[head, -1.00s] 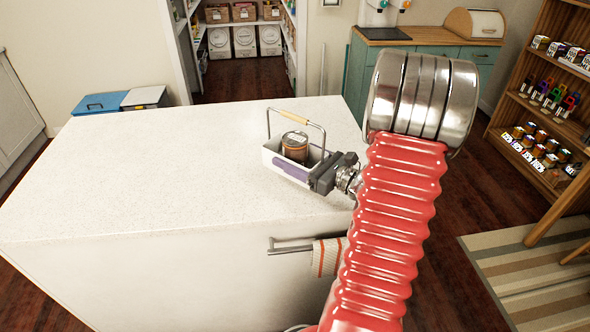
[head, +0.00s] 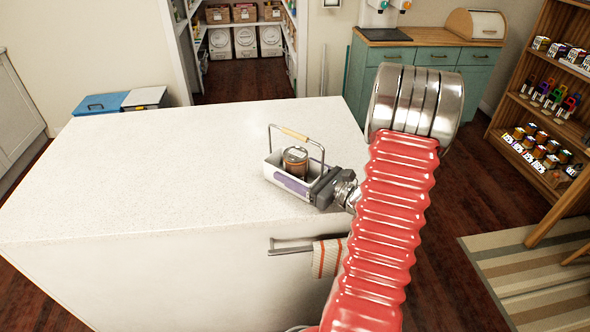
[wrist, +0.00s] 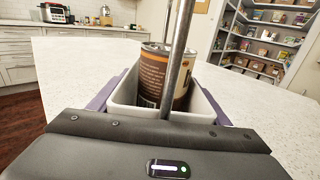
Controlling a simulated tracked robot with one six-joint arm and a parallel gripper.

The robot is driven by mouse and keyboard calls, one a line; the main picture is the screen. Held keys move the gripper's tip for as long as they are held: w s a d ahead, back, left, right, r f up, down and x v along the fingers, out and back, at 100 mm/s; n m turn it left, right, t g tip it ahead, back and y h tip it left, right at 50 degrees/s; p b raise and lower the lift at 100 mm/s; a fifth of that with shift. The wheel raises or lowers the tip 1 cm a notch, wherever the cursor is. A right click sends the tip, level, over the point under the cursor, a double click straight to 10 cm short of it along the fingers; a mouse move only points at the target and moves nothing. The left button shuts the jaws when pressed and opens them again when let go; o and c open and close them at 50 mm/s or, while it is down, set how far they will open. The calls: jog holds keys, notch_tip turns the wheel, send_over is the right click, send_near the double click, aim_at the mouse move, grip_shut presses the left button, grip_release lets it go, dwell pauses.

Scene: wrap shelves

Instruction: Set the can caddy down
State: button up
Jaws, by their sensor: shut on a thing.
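My gripper (head: 322,188) is shut on the caddy's near right end. The caddy is at the right part of the white counter (head: 170,165); I cannot tell whether its base touches the top. In the wrist view, the caddy's white rim (wrist: 205,105) lies just beyond my gripper, with the can (wrist: 165,72) upright behind the handle post.
The counter is clear to the left of and behind the caddy. A striped towel (head: 328,257) hangs on a rail at the counter's front. A shelf unit with cans (head: 545,145) stands at the right, and a teal cabinet (head: 440,67) at the back.

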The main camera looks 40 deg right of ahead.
dwell(0.3)
jog(key=o, duration=1.3)
jog(key=shift+f, duration=0.1)
jog(key=shift+o, duration=0.2)
jog(key=s, duration=0.4)
jog(key=s+d, duration=0.1)
jog(key=s, duration=0.3)
jog(key=s+d, duration=0.1)
jog(key=s, duration=0.3)
jog(key=shift+d, duration=0.1)
